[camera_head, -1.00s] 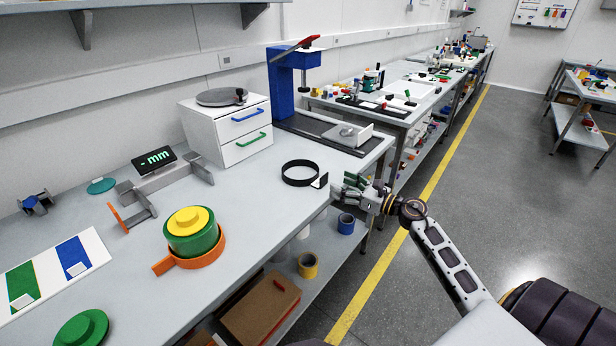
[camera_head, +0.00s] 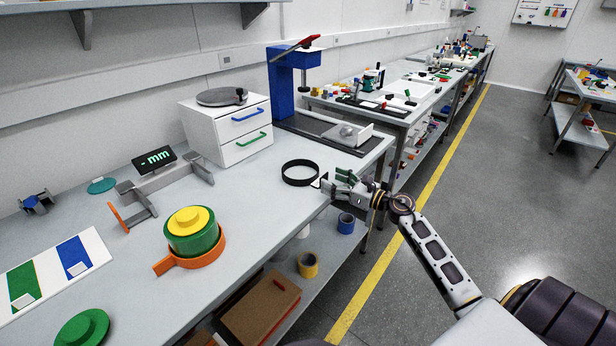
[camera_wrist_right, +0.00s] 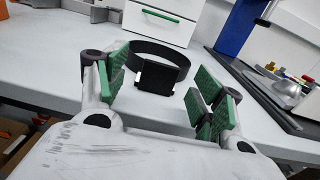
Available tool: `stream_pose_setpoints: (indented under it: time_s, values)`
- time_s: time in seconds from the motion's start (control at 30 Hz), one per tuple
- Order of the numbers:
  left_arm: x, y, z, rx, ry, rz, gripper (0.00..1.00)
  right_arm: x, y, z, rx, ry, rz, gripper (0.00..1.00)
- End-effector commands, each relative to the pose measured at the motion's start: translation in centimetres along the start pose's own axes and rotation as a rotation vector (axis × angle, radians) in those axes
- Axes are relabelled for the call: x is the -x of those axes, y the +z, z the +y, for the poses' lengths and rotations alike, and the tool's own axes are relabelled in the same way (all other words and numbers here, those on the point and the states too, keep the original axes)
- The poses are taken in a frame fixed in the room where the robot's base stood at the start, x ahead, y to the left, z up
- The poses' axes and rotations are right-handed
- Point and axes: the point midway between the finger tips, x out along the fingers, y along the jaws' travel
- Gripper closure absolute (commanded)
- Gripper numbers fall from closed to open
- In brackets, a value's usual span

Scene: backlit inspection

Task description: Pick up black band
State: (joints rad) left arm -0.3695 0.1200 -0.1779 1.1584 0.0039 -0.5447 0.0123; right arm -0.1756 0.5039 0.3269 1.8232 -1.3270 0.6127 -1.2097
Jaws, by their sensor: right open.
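The black band (camera_head: 300,182) is a ring lying on the grey workbench (camera_head: 250,205), near its front edge and in front of the white drawer box. In the right wrist view the black band (camera_wrist_right: 158,66) shows ahead between the green finger pads, with a flat dark square piece on its near side. My right gripper (camera_head: 332,181) is open at the bench's front edge, just right of the band. In the right wrist view the open right gripper (camera_wrist_right: 155,92) has nothing held between its pads. My left gripper is not in view.
The white drawer box (camera_head: 228,128) and blue press (camera_head: 292,85) stand behind. A green and yellow stacked part (camera_head: 192,232) sits in an orange ring holder (camera_head: 203,260) to the left. A display reading "mm" (camera_head: 154,159) is behind it. Bench around the band is clear.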

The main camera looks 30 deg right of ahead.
Motion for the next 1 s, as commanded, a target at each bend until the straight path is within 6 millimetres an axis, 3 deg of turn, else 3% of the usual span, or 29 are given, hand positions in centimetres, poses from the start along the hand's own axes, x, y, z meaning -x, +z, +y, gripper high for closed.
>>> stream_pose_setpoints:
  time_s: [0.6, 1.0]
  values:
    - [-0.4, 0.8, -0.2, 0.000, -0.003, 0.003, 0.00, -4.3, 0.0, -0.3, -0.001, -0.001, -0.001, 0.32]
    - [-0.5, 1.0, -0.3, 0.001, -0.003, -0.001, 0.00, -4.6, -0.1, -0.3, 0.000, -0.001, 0.000, 0.32]
